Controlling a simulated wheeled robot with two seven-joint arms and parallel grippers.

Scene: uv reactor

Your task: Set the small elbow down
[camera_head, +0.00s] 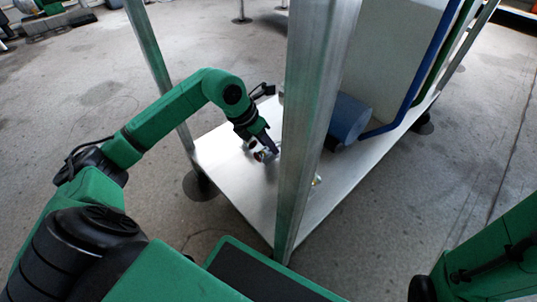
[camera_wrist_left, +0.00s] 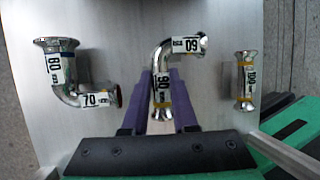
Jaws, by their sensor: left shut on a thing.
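My left gripper (camera_head: 270,150) reaches down over the metal shelf (camera_head: 215,150), behind the near post. My right gripper is out of view.
Another elbow (camera_wrist_left: 68,76) lies left of the fingers, and a short straight pipe piece (camera_wrist_left: 245,80) lies to the right. In the head view a post (camera_head: 312,110) blocks part of the shelf. A blue cylinder (camera_head: 347,117) and a white panel (camera_head: 390,55) stand beyond it.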

